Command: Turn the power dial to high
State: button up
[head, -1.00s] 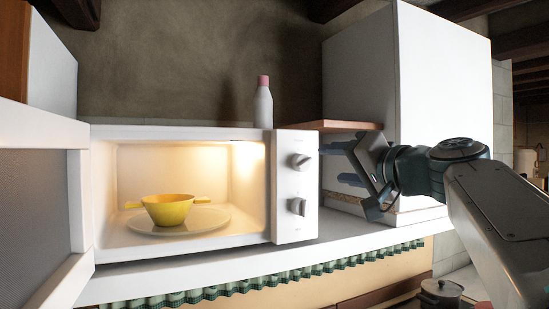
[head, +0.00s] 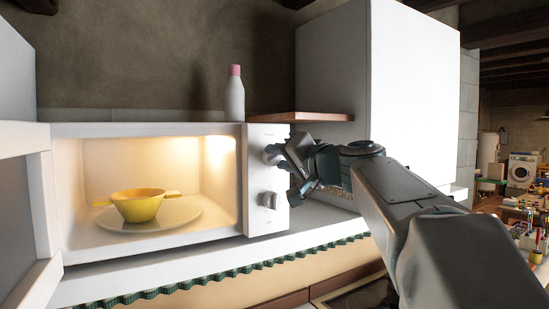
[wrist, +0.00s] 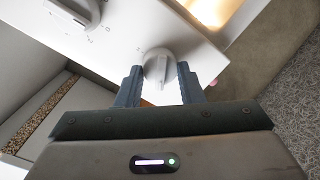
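The white microwave (head: 150,128) stands on the counter with its door open and its inside lit. Its right panel has two grey-white dials, an upper dial (head: 272,155) and a lower dial (head: 268,201); the labels are too small to tell which is power. My gripper (head: 280,170) is at the upper dial. In the wrist view its two fingers (wrist: 160,80) are apart, one on each side of the upper dial (wrist: 158,66); I cannot tell if they touch it. The lower dial (wrist: 82,8) shows at the top left there.
A yellow bowl (head: 138,206) sits on a plate (head: 180,220) inside the microwave. A white bottle with a pink cap (head: 235,95) stands behind its top. A wooden board (head: 310,117) and a tall white cabinet (head: 400,80) are to the right.

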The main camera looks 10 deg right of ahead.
jog(key=shift+c, duration=0.7)
